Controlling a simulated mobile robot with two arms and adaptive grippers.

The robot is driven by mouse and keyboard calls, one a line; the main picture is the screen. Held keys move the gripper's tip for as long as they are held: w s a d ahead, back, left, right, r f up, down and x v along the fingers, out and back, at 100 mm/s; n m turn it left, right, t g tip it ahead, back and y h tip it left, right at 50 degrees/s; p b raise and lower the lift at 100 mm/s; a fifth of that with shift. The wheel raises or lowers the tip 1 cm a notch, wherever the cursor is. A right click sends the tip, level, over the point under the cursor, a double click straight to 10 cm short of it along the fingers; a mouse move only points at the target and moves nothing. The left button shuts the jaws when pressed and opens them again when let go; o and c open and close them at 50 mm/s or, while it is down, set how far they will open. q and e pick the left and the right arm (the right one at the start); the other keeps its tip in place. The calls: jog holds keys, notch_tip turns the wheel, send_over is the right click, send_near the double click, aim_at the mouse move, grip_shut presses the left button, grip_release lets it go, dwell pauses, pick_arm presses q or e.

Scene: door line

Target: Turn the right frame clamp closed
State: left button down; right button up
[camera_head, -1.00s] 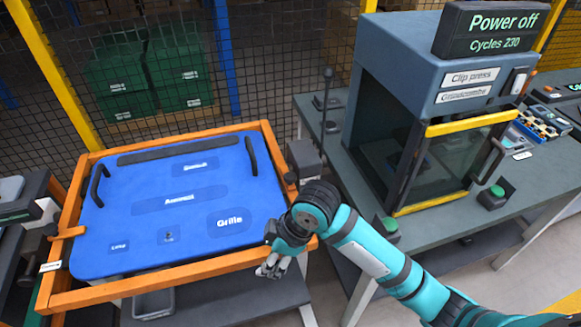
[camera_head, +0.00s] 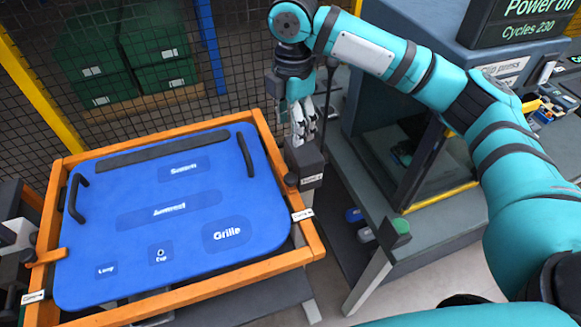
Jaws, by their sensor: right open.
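A blue panel (camera_head: 180,215) lies in an orange frame (camera_head: 262,128). At the frame's left side, an orange clamp bar (camera_head: 47,257) reaches over to the panel's edge. On the right side, a dark round knob (camera_head: 291,180) sits on the frame rail beside a dark block (camera_head: 303,160); I cannot make out how the right clamp's bar is turned. A small white label (camera_head: 302,215) is on the rail below it. My right gripper (camera_head: 303,138) is open and empty, fingers pointing down, just above or behind the dark block; contact is unclear. My left gripper is not in view.
A clip press (camera_head: 420,150) on a grey table stands right, partly hidden by my right arm. A green button (camera_head: 400,227) is on its front edge. A thin dark post stands close to my right gripper. Mesh fence and green crates (camera_head: 155,50) are behind.

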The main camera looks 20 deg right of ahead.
jog(key=p, duration=0.1)
send_over(292, 176)
notch_tip(292, 176, down, 5)
notch_tip(292, 176, down, 10)
jog(key=shift+s+p, duration=0.1)
jog(key=shift+p, duration=0.95)
jog(key=shift+f, duration=0.75)
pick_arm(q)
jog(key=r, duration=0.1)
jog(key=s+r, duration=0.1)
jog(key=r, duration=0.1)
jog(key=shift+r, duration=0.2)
pick_arm(e)
grip_shut()
